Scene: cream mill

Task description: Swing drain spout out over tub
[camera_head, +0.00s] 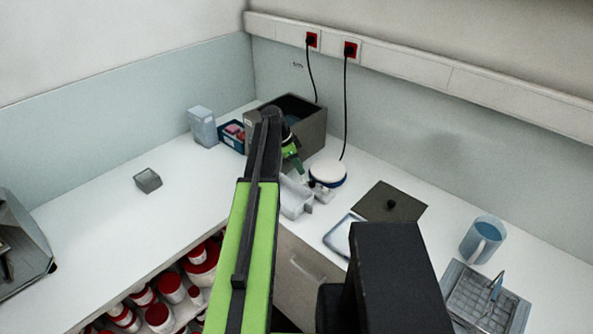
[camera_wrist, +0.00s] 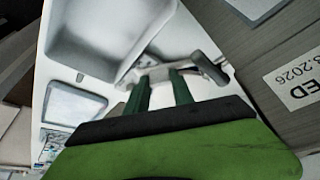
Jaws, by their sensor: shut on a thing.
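My gripper (camera_head: 302,177) reaches down beside the dark grey box (camera_head: 301,124) at the back of the counter. In the wrist view its two green fingers (camera_wrist: 160,78) are shut on a pale, thin piece that looks like the drain spout (camera_wrist: 207,68). The spout has a rounded, bent end at the right, near the box's labelled side. A white tub (camera_wrist: 88,52) lies to the upper left of the fingers in the wrist view. It shows just below the gripper in the head view (camera_head: 294,204). The spout appears beside the tub's rim; its exact overlap is unclear.
A round white lid-like thing with a blue rim (camera_head: 328,173) stands close right of the gripper. The left counter is mostly clear.

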